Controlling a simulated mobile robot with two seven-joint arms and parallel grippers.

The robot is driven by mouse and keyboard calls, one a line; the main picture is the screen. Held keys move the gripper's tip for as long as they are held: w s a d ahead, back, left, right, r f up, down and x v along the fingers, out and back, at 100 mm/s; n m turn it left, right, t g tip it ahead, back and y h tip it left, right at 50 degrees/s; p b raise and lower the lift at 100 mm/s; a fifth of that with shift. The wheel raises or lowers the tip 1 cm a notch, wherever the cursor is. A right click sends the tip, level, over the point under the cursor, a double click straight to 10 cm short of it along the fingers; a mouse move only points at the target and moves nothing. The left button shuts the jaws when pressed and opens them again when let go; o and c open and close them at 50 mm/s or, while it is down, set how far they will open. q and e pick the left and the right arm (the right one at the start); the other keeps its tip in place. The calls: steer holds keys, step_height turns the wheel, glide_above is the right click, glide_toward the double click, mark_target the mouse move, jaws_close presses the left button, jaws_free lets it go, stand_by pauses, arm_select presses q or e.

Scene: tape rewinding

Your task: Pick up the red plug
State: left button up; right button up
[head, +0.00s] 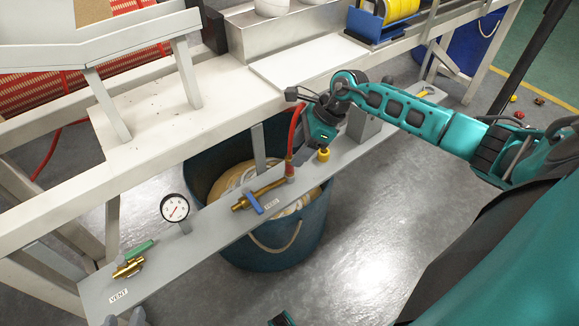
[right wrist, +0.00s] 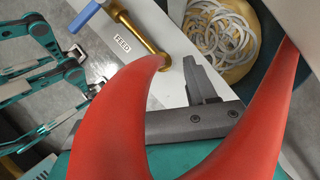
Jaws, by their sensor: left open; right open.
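No red plug can be made out for certain. A red hose (head: 293,132) runs from the brass feed valve (head: 262,194) up beside my right gripper (head: 320,138). That gripper is open, low over the grey panel, by a small yellow piece (head: 323,154). In the right wrist view a large red curved shape (right wrist: 115,125) fills the foreground and hides much of the jaws. My left gripper (head: 125,318) is open, partly cut off at the bottom edge.
The grey panel (head: 225,218) carries a gauge (head: 174,208) and a vent valve (head: 128,264) with a green handle. A blue bucket (head: 270,255) with coiled material stands beneath it. A white bench (head: 240,112) runs behind.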

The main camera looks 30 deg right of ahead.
mark_target(286, 173)
steer(key=b+x, duration=0.1)
steer(key=x, duration=0.5)
steer(key=shift+w+r, duration=0.1)
steer(key=shift+w, duration=0.05)
jaws_close()
stand_by(0.4)
